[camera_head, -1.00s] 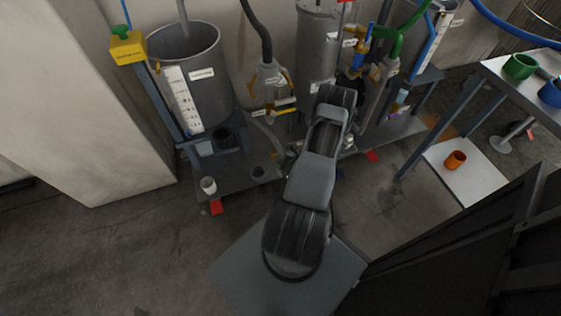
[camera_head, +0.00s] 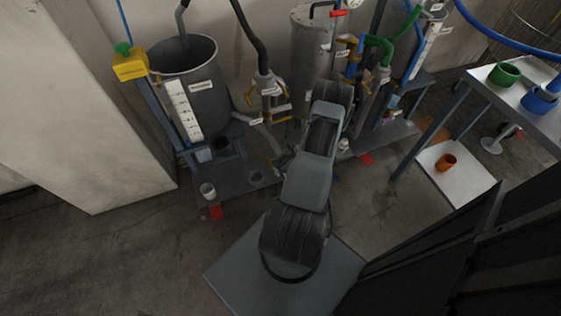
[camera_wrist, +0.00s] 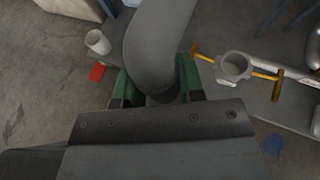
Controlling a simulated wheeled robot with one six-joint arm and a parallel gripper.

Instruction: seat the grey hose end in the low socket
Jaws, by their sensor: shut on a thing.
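My gripper (camera_wrist: 157,92) has green fingers and is shut on the thick grey hose end (camera_wrist: 157,45), which comes down from the top of the wrist view. The hose's tip is hidden behind the gripper body. The low socket (camera_wrist: 235,67), a grey ring with yellow levers on both sides, is open upward to the right of the hose, apart from it.
A white cup (camera_wrist: 98,41) and a red tag (camera_wrist: 97,72) are left of the hose. A large grey tank (camera_head: 205,105) stands at the back left, with pipes and a second tank (camera_head: 312,45) behind my arm. A table (camera_head: 480,85) is at right. Floor at front left is clear.

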